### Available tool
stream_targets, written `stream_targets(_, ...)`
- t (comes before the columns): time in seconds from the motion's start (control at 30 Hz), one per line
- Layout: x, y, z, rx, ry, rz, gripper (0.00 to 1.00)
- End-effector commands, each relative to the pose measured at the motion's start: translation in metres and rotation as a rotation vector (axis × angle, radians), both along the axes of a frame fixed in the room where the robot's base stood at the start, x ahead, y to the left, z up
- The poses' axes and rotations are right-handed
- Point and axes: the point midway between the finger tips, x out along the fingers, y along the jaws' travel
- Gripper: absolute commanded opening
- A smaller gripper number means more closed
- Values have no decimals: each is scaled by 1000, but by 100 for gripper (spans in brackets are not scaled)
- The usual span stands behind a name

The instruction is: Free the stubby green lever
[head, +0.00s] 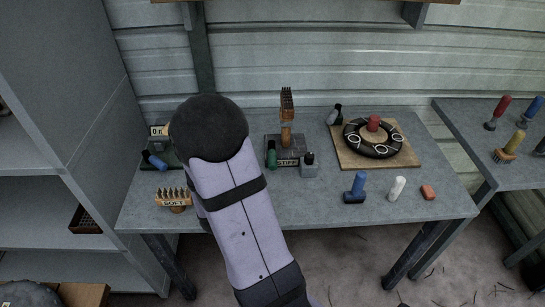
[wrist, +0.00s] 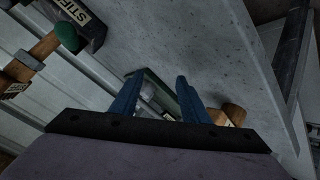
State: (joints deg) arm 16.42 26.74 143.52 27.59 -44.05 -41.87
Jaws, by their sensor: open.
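The stubby green lever (head: 271,154) stands at the front left of a dark block labelled STIFF (head: 288,162), close to a wooden-handled brush (head: 286,105) held upright there. In the wrist view, the green lever (wrist: 66,37) is at upper left, beside the STIFF block (wrist: 84,20). My gripper (wrist: 154,86) is open, its two blue fingers apart with nothing held between them. It is well away from the lever, with a dark green base (wrist: 188,98) beyond the fingers.
A grey block (head: 309,169) stands right of the lever. A wooden board (head: 345,155) with a black ring (head: 372,150), plus blue, white and red pieces, are further right.

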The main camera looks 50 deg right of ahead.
Motion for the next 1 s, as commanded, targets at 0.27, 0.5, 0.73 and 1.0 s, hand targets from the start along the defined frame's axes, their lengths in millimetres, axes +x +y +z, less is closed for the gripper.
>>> stream_targets(0.27,-43,-89,22,-395,1,-173,42)
stream_targets(0.5,-64,-110,27,-543,20,-236,42)
stream_targets(0.73,-65,-113,30,-559,17,-247,42)
stream_targets(1.0,-57,-134,26,-558,17,-250,42)
